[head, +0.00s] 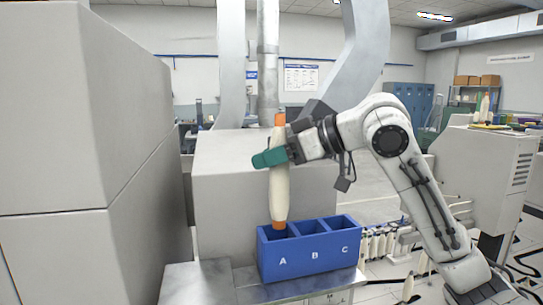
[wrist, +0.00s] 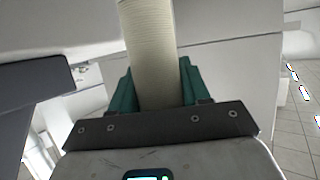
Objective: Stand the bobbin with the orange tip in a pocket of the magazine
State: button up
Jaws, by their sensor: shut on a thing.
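The bobbin (head: 280,190) is a long cream spindle with an orange tip (head: 280,119) at its top and an orange-brown lower end. My gripper (head: 268,158) has teal fingers and is shut around the upper part of the bobbin, which stands nearly upright. In the wrist view the wound bobbin (wrist: 152,50) sits between both fingers. The blue magazine (head: 312,262) has three pockets marked A, B and C. The bobbin's lower end is at the opening of pocket A. I cannot tell how far inside it is. Pockets B and C look empty.
The magazine stands on a grey metal surface (head: 200,285). A large grey block (head: 225,185) is behind it and a tall grey cabinet (head: 60,150) fills the left. Several cream bobbins (head: 376,245) hang or stand in a row to the right, lower down.

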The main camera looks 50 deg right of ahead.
aim_at(285, 205)
jog(key=shift+f, duration=0.15)
jog(key=shift+f+b, duration=0.35)
jog(key=shift+b, duration=0.05)
jog(key=shift+f+b, duration=0.95)
jog(key=shift+f, duration=0.75)
jog(key=shift+f+b, duration=2.45)
jog(key=shift+f, duration=0.8)
jog(key=o, duration=1.1)
jog(key=shift+o, duration=0.2)
jog(key=shift+s, duration=0.1)
